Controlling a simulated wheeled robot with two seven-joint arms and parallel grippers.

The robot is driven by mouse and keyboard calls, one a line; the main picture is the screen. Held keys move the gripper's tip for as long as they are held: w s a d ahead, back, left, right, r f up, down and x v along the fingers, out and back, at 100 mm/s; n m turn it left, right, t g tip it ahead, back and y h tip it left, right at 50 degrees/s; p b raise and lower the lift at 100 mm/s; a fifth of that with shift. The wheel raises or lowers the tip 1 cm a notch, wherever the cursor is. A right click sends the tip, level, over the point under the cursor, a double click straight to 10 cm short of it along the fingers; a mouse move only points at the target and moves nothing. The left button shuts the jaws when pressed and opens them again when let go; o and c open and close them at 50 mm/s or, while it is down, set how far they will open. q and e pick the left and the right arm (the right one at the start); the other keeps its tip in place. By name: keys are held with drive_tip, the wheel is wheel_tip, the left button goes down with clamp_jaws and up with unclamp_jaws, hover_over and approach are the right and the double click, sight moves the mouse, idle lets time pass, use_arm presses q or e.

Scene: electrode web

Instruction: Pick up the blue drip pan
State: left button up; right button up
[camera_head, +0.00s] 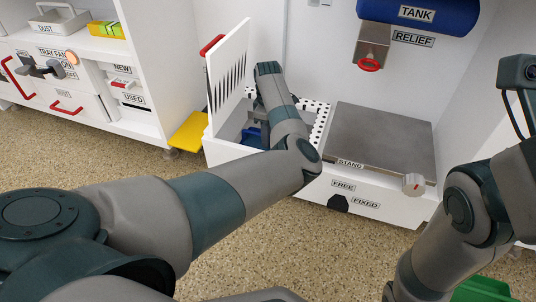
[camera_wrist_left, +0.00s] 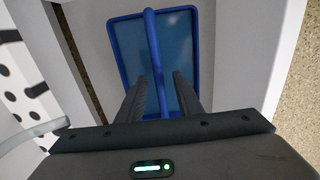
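The blue drip pan (camera_wrist_left: 122,55) shows in the left wrist view as a shallow rectangular tray with a raised rim and a bar-like handle (camera_wrist_left: 152,45) along its middle. It lies at the bottom of a white compartment. In the head view only a bit of the pan's blue (camera_head: 252,138) shows, partly behind my left arm. My left gripper (camera_wrist_left: 158,86) points down at the pan, its two fingers apart on either side of the handle. I cannot tell whether either finger touches it. My right arm is at the right, its gripper out of frame.
A slotted white panel (camera_head: 229,75) stands upright at the compartment's left, and a perforated white plate (camera_head: 319,122) lies on its right. A grey-topped unit (camera_head: 380,140) stands to the right. A yellow plate (camera_head: 188,132) juts out at the left. A blue tank (camera_head: 418,14) hangs above.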

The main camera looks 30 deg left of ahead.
use_arm(q)
drive_tip(key=shift+f, duration=0.5)
clamp_jaws()
drive_tip(key=shift+r, duration=0.1)
idle(1.3)
